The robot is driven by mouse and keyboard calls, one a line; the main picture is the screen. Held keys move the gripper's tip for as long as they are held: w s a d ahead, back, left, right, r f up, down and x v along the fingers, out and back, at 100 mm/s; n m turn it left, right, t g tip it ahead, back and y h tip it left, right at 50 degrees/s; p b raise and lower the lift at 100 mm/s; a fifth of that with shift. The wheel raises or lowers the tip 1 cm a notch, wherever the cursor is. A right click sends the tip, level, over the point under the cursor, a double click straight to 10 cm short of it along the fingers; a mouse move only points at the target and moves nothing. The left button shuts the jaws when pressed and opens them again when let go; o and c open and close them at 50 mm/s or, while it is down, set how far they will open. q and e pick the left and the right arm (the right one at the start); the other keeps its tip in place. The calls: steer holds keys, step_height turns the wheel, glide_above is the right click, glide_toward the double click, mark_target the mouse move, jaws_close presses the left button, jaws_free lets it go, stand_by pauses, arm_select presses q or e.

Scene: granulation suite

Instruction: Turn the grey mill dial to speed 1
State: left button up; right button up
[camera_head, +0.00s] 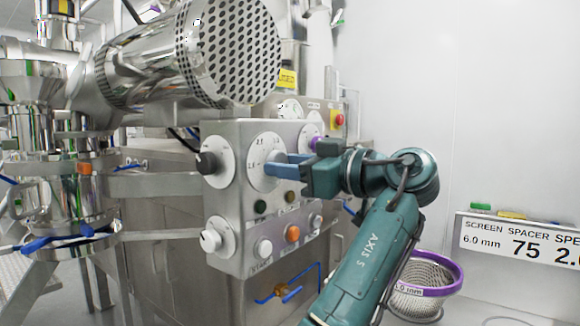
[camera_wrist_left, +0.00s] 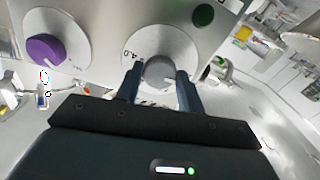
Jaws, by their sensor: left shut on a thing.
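The grey mill dial (camera_wrist_left: 160,72) is a round knob on a white numbered plate (camera_wrist_left: 131,42) in the left wrist view. My left gripper (camera_wrist_left: 159,88) is shut on it, with one dark finger on each side. In the head view my left gripper (camera_head: 283,168) reaches in from the right over the same plate (camera_head: 258,150), on the front of a steel control panel (camera_head: 235,245). There the gripper hides the knob. The setting it points to cannot be read clearly.
A black knob (camera_head: 207,163) sits left of the plate and a purple knob (camera_head: 315,142) to its right. A white knob (camera_head: 211,240), a green button (camera_head: 260,207) and an orange button (camera_head: 292,233) are below. A purple-rimmed basket (camera_head: 425,290) is at the lower right.

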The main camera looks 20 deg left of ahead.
arm_select(q)
steer(key=o, duration=1)
